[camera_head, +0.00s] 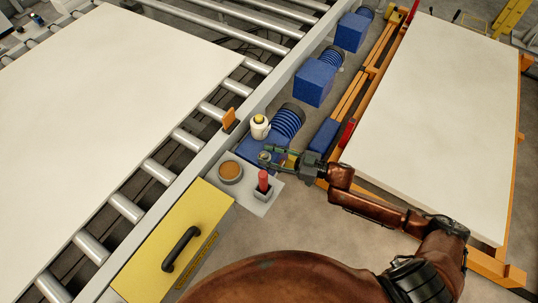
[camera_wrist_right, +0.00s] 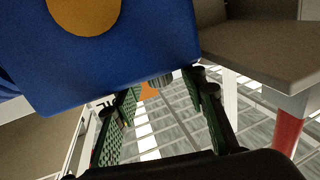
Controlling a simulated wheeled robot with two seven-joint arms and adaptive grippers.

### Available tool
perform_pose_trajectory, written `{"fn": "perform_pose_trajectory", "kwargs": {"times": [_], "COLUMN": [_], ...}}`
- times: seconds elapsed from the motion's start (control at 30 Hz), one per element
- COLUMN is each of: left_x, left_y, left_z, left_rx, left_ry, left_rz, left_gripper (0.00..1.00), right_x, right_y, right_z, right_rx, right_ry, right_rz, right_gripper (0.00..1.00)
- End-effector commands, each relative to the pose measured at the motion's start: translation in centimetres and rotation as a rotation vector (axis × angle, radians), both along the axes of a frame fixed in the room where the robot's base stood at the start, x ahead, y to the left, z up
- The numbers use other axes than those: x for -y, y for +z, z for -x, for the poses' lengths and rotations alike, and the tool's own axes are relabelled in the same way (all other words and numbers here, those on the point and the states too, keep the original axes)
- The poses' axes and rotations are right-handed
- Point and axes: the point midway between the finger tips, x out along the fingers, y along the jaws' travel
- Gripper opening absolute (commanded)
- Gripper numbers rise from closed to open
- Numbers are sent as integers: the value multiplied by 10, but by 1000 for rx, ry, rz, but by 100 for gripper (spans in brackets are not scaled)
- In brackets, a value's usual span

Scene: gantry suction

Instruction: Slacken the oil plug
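The blue gearbox housing (camera_head: 257,150) with its ribbed motor stands beside the conveyor, partly hidden by my right gripper. In the right wrist view, the blue housing (camera_wrist_right: 130,60) fills the top, with an orange disc on it. A small grey ridged round part (camera_wrist_right: 160,79), which looks like the oil plug, shows at the housing's lower edge. My right gripper (camera_head: 266,156) is at the housing, its two fingers apart. In the wrist view the green-padded fingers of the right gripper (camera_wrist_right: 163,100) stand wide to either side of the grey part; contact cannot be told. My left gripper is not in view.
A grey shelf (camera_head: 259,207) holds a round brown-topped tin (camera_head: 230,172) and a red-handled tool (camera_head: 263,182). A yellow cover (camera_head: 174,240), roller conveyor (camera_head: 158,172) and orange-framed pallet (camera_head: 512,200) flank the space.

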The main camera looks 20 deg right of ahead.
Motion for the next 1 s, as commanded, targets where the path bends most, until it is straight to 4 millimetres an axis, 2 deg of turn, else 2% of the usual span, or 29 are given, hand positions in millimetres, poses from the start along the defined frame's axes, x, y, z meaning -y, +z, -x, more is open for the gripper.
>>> {"fn": "perform_pose_trajectory", "kwargs": {"times": [0.2, 0.73, 1.0], "left_x": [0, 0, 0], "left_y": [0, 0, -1], "left_z": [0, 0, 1], "left_rx": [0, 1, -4], "left_ry": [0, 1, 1], "left_rz": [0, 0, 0], "left_gripper": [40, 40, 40], "right_x": [0, 0, 1], "right_y": [0, 0, -1], "right_z": [0, 0, -1], "right_rx": [1, 0, 1], "right_ry": [0, -1, 13], "right_rz": [1, 1, 5], "right_gripper": [37, 1, 0]}}
